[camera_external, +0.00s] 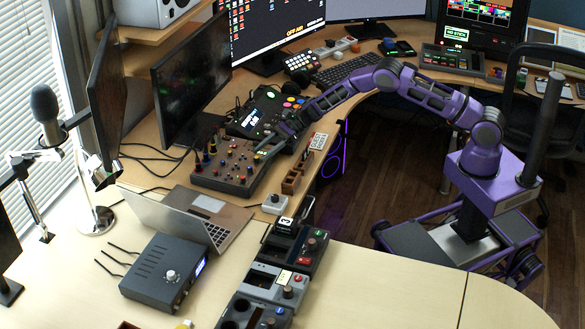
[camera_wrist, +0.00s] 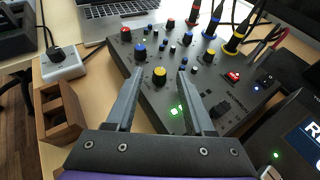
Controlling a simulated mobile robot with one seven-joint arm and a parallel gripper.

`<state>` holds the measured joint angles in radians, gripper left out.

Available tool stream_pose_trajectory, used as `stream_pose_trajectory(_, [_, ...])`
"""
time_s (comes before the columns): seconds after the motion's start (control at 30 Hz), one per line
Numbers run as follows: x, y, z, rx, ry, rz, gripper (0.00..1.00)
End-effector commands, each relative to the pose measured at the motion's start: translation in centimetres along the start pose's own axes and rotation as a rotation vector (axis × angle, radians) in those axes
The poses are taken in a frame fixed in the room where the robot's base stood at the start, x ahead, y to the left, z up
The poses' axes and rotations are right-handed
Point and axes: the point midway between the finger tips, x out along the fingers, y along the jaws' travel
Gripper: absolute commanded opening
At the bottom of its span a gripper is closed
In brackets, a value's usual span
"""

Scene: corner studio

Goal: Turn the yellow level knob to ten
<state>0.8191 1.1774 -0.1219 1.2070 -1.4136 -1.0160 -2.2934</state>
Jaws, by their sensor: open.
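My gripper (camera_wrist: 161,73) is open, with one finger to each side of the yellow knob in that view. I cannot tell whether the fingertips reach down to its height or touch it. The external view shows the panel (camera_external: 222,177) on the desk and my gripper (camera_external: 264,154) over its right part. The knob is too small there to make out, and no dial reading is legible.
Red, blue and other knobs and several cable plugs (camera_wrist: 238,36) crowd the panel. A small white box with a black knob (camera_wrist: 62,62) and a wooden holder (camera_wrist: 58,112) lie left in the wrist view. An open laptop (camera_external: 205,225) and a monitor (camera_external: 190,80) flank the panel.

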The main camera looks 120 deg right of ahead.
Motion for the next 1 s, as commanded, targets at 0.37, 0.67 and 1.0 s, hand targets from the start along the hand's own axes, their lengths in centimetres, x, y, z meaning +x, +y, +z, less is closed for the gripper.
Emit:
stream_pose_trajectory(0.37, [1.9, 0.0, 0.0, 0.0, 0.0, 0.0, 0.53])
stream_pose_trajectory(0.67, [1.9, 0.0, 0.0, 0.0, 0.0, 0.0, 0.23])
stream_pose_trajectory(1.0, [1.9, 0.0, 0.0, 0.0, 0.0, 0.0, 0.0])
